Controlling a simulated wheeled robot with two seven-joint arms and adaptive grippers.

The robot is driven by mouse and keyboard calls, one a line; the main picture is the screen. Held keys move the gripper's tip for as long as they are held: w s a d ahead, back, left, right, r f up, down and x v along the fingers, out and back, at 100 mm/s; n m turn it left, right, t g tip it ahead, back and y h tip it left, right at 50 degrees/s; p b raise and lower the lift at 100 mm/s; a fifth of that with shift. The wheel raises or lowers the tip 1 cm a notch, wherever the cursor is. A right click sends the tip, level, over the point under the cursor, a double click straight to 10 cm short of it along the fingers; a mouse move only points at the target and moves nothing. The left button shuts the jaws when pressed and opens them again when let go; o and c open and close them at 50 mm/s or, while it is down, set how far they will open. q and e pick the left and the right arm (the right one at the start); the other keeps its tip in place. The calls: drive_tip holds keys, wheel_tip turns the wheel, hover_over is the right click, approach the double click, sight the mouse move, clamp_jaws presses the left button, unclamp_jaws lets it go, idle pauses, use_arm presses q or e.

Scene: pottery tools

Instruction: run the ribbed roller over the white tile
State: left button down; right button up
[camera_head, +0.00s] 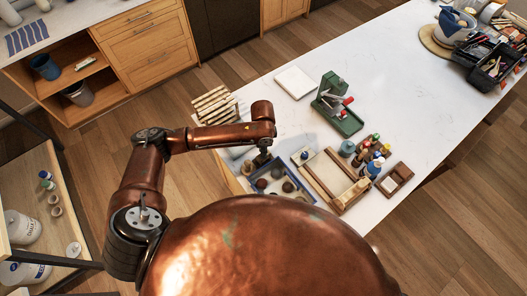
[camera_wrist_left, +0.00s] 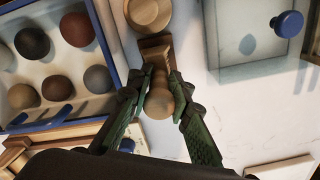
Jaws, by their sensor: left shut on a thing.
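My left gripper (camera_head: 262,159) reaches down over the near left part of the white table, beside the blue-rimmed tray. In the left wrist view its green fingers (camera_wrist_left: 158,88) are shut on a round-ended wooden handle (camera_wrist_left: 159,103). A darker wooden piece (camera_wrist_left: 155,44) lies at the handle's far end. I cannot make out ribs on it, so I cannot tell if this is the ribbed roller. A flat white square slab (camera_head: 295,82), perhaps the white tile, lies farther back on the table, apart from the gripper. My right gripper is not in view.
The blue-rimmed tray (camera_wrist_left: 112,42) holds several clay balls. A pale panel with a blue knob (camera_wrist_left: 290,24) lies at right. A green press (camera_head: 337,107), a wooden frame (camera_head: 318,178) and small bottles (camera_head: 374,167) stand close by. The table's far middle (camera_head: 400,70) is clear.

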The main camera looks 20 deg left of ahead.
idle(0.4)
use_arm(q)
drive_tip(key=c, duration=1.7)
unclamp_jaws()
wheel_tip(320, 180, up, 12)
